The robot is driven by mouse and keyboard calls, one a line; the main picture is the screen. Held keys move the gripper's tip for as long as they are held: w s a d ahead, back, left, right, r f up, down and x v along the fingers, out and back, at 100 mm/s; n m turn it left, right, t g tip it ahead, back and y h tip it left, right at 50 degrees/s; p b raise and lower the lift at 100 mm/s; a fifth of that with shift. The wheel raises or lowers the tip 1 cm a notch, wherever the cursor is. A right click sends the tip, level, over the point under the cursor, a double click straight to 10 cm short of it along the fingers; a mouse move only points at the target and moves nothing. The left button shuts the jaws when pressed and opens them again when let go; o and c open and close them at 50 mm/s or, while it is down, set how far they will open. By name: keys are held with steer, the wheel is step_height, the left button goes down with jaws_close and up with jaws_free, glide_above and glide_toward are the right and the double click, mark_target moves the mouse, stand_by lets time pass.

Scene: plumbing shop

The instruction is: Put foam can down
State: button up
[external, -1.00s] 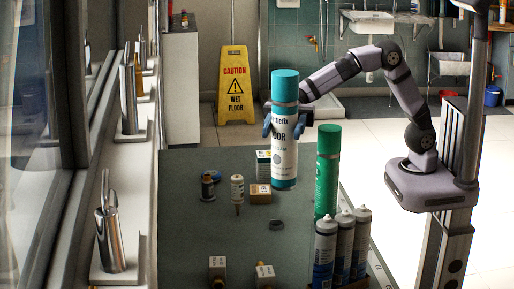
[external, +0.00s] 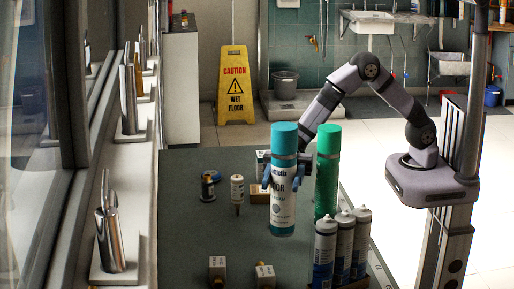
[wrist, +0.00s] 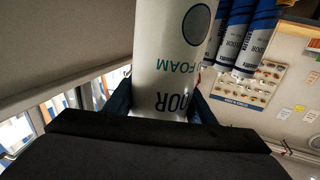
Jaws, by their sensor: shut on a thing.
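The foam can (external: 284,205) is white with a teal cap and stands upright in my gripper (external: 283,172). It is over the dark green table top, just left of a green can; I cannot tell whether its base touches the table. My gripper's blue fingers are shut on the can's sides. In the wrist view the white can body (wrist: 172,60) fills the space between the fingers (wrist: 160,100), with the lettering upside down. The can hides part of the small boxes behind it.
A green can (external: 327,175) stands close on the right. Several sealant cartridges (external: 343,245) stand at the front right. A small white bottle (external: 237,190) and dark fittings (external: 208,187) are to the left. Two small boxed valves (external: 264,275) lie at the front. The table's left-centre (external: 195,235) is clear.

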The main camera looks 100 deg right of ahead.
mark_target(281, 196)
steer(key=shift+f+p, duration=0.35)
steer(key=shift+f, duration=1.85)
steer(key=o, duration=1.6)
steer(key=shift+f, duration=0.1)
steer(key=shift+d+r, duration=0.1)
steer(key=shift+r, duration=0.1)
steer(key=b+v, duration=0.3)
steer(key=v, duration=0.9)
